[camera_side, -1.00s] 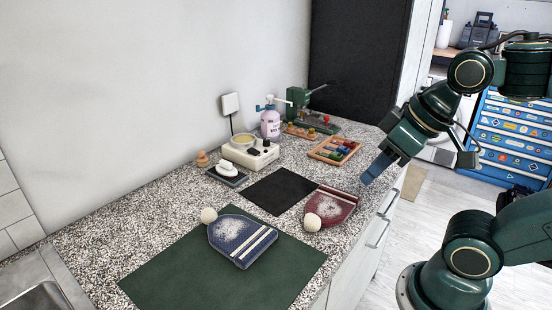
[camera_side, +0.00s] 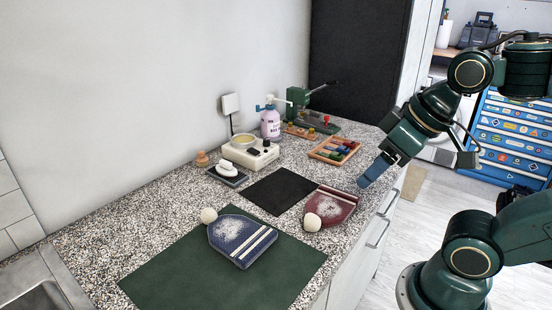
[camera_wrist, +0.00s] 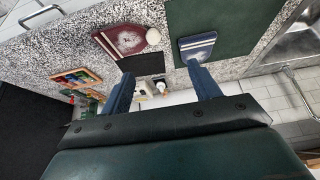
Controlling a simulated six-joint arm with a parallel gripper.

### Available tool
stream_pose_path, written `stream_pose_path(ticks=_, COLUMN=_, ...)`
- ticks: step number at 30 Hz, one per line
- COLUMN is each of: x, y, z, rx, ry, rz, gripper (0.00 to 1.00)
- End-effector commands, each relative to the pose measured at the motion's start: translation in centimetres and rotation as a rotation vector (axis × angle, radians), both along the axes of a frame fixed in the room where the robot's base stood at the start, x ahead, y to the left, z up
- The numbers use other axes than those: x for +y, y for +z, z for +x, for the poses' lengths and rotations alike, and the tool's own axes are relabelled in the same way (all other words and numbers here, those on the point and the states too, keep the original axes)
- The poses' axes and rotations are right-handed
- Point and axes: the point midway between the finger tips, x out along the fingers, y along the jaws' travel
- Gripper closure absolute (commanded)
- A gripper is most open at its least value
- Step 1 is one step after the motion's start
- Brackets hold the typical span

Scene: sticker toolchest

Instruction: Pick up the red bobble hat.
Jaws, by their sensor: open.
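The red bobble hat (camera_side: 331,206) lies flat on the speckled counter near its front edge in the side view, with a pale bobble and a whitish patch. It also shows in the wrist view (camera_wrist: 122,40), upper left of centre. A blue bobble hat (camera_side: 241,240) with pale stripes lies on a green mat; the wrist view shows it too (camera_wrist: 197,47). My gripper (camera_side: 365,184) is above and to the right of the red hat, apart from it. In the wrist view its two blue fingers (camera_wrist: 162,76) are spread with nothing held between them.
The green mat (camera_side: 176,282) covers the near counter. A black mat (camera_side: 279,191) lies behind the red hat. Farther back stand a wooden tray (camera_side: 333,150) of coloured pieces, a cream device (camera_side: 249,154), a lilac bottle (camera_side: 270,123) and a green press (camera_side: 300,101).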

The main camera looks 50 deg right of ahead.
Motion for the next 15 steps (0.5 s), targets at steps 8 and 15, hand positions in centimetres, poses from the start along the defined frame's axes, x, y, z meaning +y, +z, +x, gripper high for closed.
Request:
stream_pose_path(ticks=8, x=0.0, y=0.0, z=0.2, rx=0.006, ry=-0.009, rz=0.006, gripper=0.38)
stream_pose_path(ticks=15, x=0.3, y=0.2, z=1.5, rx=0.069, ry=-0.085, rz=0.061, gripper=0.38)
